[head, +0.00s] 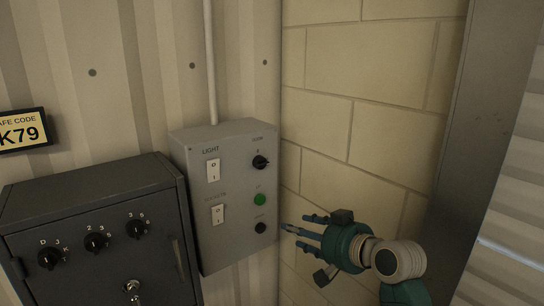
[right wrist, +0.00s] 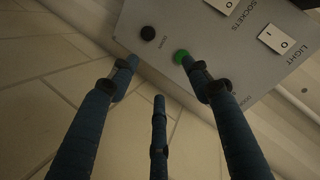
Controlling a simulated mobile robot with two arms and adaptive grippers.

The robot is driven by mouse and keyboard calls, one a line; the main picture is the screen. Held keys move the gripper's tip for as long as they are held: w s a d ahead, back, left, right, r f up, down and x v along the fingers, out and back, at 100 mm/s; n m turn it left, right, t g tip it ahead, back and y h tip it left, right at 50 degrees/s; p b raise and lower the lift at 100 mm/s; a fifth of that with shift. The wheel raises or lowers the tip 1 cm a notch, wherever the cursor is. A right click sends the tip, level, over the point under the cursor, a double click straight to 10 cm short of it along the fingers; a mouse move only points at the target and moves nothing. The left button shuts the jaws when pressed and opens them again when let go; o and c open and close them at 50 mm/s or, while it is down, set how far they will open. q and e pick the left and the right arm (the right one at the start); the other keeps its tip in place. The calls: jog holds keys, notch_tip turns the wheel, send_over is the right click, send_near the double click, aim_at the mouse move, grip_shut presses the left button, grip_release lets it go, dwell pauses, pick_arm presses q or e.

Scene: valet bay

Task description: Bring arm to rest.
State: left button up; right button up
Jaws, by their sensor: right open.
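My right gripper (head: 300,231) comes in from the lower right in the head view. Its teal fingers are spread and empty, pointing left towards the grey control box (head: 205,248). Whether a fingertip touches the box cannot be told. The left gripper is not in view.
The box carries a light switch (head: 213,170), a sockets switch (head: 218,214) and a black knob (head: 260,162). A dark safe (head: 90,190) with dials stands to its left, below a safe code sign (head: 22,131). A block wall (head: 380,130) and grey post (head: 480,130) lie right.

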jog(key=s+d+f+g+h, duration=0.2)
jog(key=s+d+f, duration=0.1)
jog(key=s+f, duration=0.6)
jog(key=s+d+f+g+h, duration=0.2)
jog(key=s+f, duration=0.6)
jog(key=f, duration=0.4)
jog(key=s+d+f+n+g+h, duration=0.1)
jog(key=s+d+f, duration=0.15)
jog(key=s, duration=0.55)
jog(key=s+d+f+g+h, duration=0.1)
jog(key=s+d+f+g, duration=0.15)
jog(key=s, duration=0.55)
jog(key=s+d+f+n+g+h, duration=0.1)
jog(key=s+d+f, duration=0.15)
jog(key=s, duration=0.55)
notch_tip(320, 180, down, 33)
jog(key=s+b, duration=0.1)
jog(key=b, duration=0.5)
jog(key=s+d+f+g+b, duration=0.2)
jog(key=s+f+b, duration=0.2)
jog(key=s+f, duration=1.3)
notch_tip(320, 180, down, 4)
jog(key=shift+s+f+h+b, duration=0.1)
jog(key=shift+s+h+b, duration=0.05)
jog(key=shift+h+b, duration=0.2)
